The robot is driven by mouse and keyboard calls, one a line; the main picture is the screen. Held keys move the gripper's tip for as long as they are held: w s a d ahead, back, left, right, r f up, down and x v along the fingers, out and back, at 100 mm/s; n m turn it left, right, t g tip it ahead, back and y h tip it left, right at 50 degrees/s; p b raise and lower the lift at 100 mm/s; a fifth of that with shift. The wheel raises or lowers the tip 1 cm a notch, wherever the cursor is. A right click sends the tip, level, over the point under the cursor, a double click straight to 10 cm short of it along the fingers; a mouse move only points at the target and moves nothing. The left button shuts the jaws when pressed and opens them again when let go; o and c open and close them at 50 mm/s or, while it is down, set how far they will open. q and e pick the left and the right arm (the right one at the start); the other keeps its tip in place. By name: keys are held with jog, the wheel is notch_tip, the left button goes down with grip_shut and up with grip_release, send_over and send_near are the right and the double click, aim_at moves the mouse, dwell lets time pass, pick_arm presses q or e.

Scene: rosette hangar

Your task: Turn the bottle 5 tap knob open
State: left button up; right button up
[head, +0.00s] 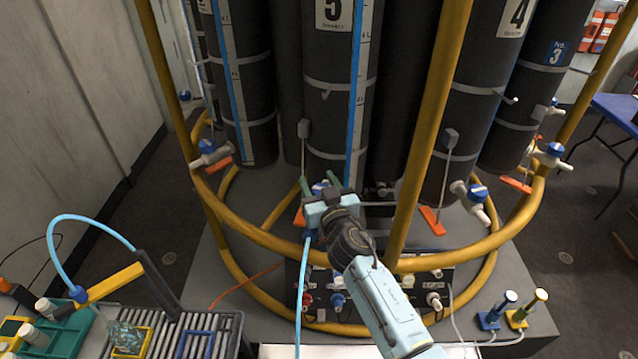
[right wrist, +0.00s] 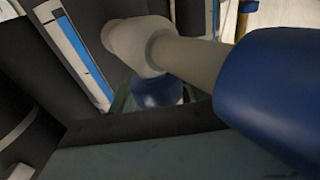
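Bottle 5 (head: 333,50) is a tall dark cylinder with a white "5" label, standing behind the yellow rail at the middle of the head view. Its tap is low on its front, mostly hidden by my right gripper. The blue tap knob (head: 320,187) shows between the fingers. My right gripper (head: 321,184) points at the tap with its fingers apart, one on each side of the knob; contact cannot be made out. The right wrist view shows a pale tap body (right wrist: 150,45) and a large blue part (right wrist: 275,95) very close. My left gripper is not in view.
A yellow rail frame (head: 418,130) with uprights stands around the bottles. Bottle 4 (head: 490,70) and its blue-knobbed tap (head: 477,192) are to the right. A connector panel (head: 375,290) lies below. A grey rack (head: 185,335) with a blue tube is at lower left.

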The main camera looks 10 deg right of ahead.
jog(key=c, duration=0.7)
jog(key=shift+r+n+g+y+p, duration=0.15)
jog(key=shift+n+g+y+p, duration=0.15)
jog(key=shift+n+y+p, duration=0.95)
jog(key=n+y+p, duration=0.1)
jog(key=y, duration=0.1)
jog(key=shift+a+g+y, duration=0.1)
jog(key=shift+g+y, duration=0.25)
jog(key=shift+g, duration=0.05)
jog(key=shift+s+a+n+g+y+p, duration=0.1)
jog(key=shift+n+g+y+p, duration=0.3)
jog(key=shift+n+y+p, duration=0.3)
jog(key=shift+s+a+f+n+g+y, duration=0.1)
jog(key=shift+n+g+y, duration=0.25)
jog(key=shift+y, duration=0.2)
jog(key=shift+a+f+n+g+y, duration=0.1)
jog(key=shift+n+g+y, duration=0.25)
jog(key=shift+y, duration=0.2)
jog(key=o, duration=1)
